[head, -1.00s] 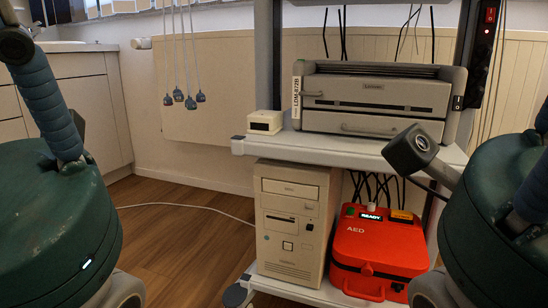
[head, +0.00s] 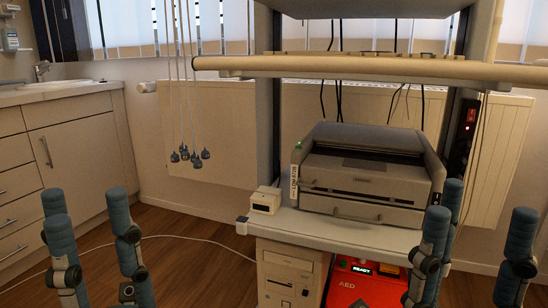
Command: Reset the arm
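My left gripper (head: 92,225) stands at the lower left of the head view. Its blue-grey padded fingers with grey joints point up and are spread apart, with nothing between them. My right gripper (head: 480,215) stands at the lower right with its padded fingers also pointing up and spread, and it looks empty. Its inner fingers overlap the right end of the cart's middle shelf (head: 345,231) in the picture; I cannot tell how far apart they are. The palms and the arms behind the fingers are out of view.
A grey printer (head: 365,180) and a small white box (head: 266,201) stand on the shelf. A beige computer tower (head: 285,275) and red AED case (head: 365,287) are below. An upper shelf (head: 380,70) spans the top. A sink cabinet (head: 75,150) is left; wooden floor (head: 195,260) shows between.

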